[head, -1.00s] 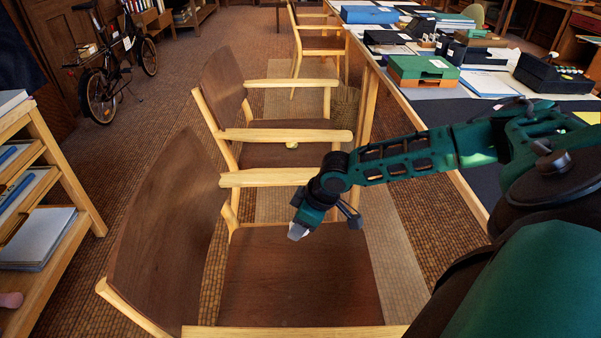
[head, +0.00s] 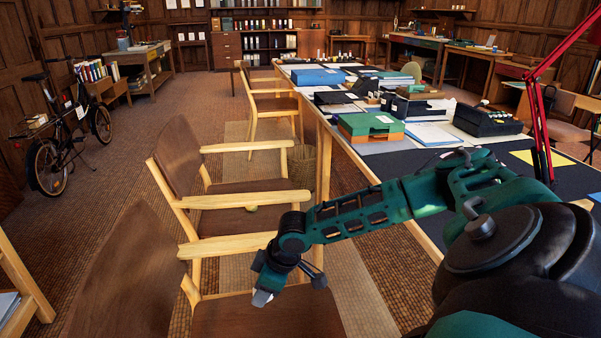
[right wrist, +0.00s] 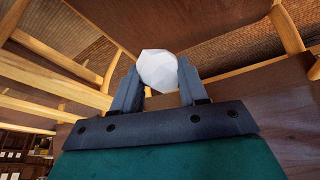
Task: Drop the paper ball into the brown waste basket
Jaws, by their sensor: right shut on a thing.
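The white, faceted paper ball (right wrist: 157,70) is held between the two fingers of my right gripper (right wrist: 158,86). In the head view the right gripper (head: 266,290) hangs over the seat of the nearest chair, and the ball shows as a pale tip (head: 261,299) below it. A brown woven waste basket (head: 301,166) stands on the floor beside the long table, beyond the second chair and partly hidden by its arm. The gripper is well short of the basket, on the near side. My left gripper is not in view.
Wooden armchairs (head: 176,160) line the left side of the long table (head: 345,150). A red lamp (head: 541,125) stands on the table at right. A bicycle (head: 62,140) stands at left; the aisle floor between is open.

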